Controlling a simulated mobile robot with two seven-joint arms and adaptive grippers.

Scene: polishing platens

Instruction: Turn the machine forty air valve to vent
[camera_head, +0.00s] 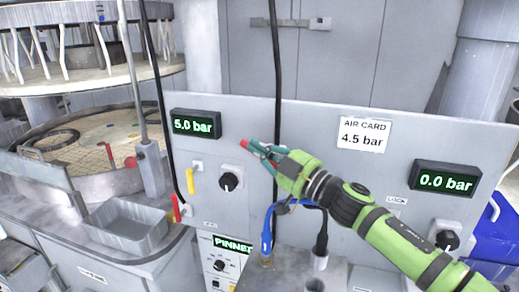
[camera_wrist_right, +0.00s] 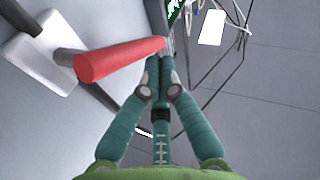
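My right gripper (camera_head: 250,150) reaches in from the right, in front of the grey panel (camera_head: 310,125). Its teal fingers lie close together in the right wrist view (camera_wrist_right: 160,62). A red part (camera_head: 244,144) shows at its fingertips in the head view. In the wrist view a red bar handle (camera_wrist_right: 118,60) on a grey shaft, by a white plate (camera_wrist_right: 40,38), ends beside the fingertips; I cannot tell whether they pinch it. A yellow lever (camera_head: 190,181) hangs down on the panel, with another red lever (camera_head: 175,207) lower left. No machine number is readable. My left gripper is not in view.
A 5.0 bar display (camera_head: 195,124) is at the panel's left, a 0.0 bar display (camera_head: 445,179) at its right. Black knobs (camera_head: 230,181) (camera_head: 447,240) stick out. A black cable (camera_head: 276,70) runs down behind the gripper. A metal tray (camera_head: 125,228) stands at left.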

